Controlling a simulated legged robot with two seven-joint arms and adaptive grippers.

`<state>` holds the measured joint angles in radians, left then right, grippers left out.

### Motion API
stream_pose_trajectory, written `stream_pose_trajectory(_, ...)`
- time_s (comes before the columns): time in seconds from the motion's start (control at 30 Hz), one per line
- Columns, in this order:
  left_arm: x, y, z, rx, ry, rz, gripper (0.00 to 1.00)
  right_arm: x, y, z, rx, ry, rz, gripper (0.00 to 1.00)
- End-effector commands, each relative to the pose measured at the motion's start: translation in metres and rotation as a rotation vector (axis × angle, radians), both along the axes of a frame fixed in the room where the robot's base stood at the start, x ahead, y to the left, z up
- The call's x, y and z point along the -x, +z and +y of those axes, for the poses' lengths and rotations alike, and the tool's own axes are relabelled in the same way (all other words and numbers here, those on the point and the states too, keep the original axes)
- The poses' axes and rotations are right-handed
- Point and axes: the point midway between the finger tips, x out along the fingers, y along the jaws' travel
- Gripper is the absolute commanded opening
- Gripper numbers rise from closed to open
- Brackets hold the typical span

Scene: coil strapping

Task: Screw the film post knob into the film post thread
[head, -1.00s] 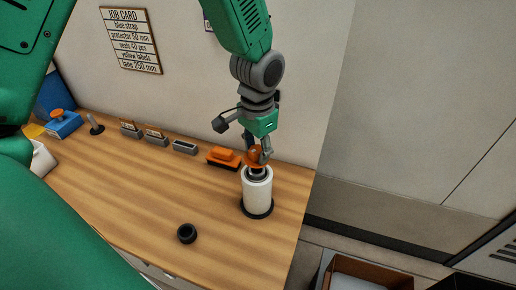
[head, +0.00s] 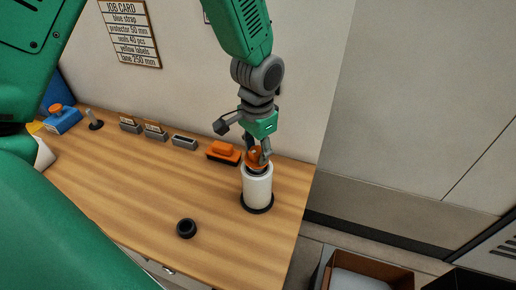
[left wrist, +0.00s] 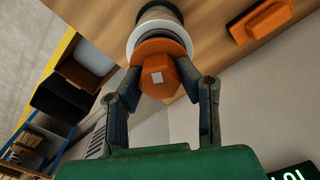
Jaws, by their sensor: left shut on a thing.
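The orange film post knob (left wrist: 160,76) is between the fingers of my left gripper (head: 258,155), which is shut on it. In the left wrist view the fingers of the left gripper (left wrist: 161,88) touch its sides. The knob sits at the top of the white film roll (head: 257,186), which stands upright on a black round base (head: 258,210). The roll also shows in the left wrist view (left wrist: 159,22) beyond the knob. The film post thread is hidden under the knob and inside the roll. My right gripper is not in view.
An orange block-like tool (head: 223,152) lies just left of the roll. A black ring (head: 186,228) lies on the front of the wooden table (head: 150,190). Small grey holders (head: 184,140) line the back. An open cardboard box (head: 370,268) is beyond the right edge.

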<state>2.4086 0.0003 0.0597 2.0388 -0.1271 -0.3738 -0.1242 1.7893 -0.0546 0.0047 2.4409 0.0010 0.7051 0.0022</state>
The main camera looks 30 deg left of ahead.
Motion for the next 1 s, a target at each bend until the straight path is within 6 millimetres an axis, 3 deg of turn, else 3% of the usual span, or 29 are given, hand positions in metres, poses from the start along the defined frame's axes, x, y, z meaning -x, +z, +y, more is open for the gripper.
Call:
stream_pose_trajectory(0.33,0.000,-0.011,0.000,-0.001,0.000,-0.001,0.00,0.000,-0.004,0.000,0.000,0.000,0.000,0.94)
stream_pose_trajectory(0.37,0.000,-0.010,0.000,-0.001,0.000,-0.001,0.40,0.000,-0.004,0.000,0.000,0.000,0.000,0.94)
stream_pose_trajectory(0.4,0.000,-0.010,0.000,-0.001,0.000,-0.001,0.54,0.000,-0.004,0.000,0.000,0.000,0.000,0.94)
stream_pose_trajectory(0.77,-0.001,-0.007,0.000,0.001,0.000,-0.002,0.54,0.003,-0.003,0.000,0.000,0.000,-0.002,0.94)
stream_pose_trajectory(1.0,-0.002,0.029,0.000,0.001,0.000,-0.007,0.54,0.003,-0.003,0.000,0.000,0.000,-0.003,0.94)
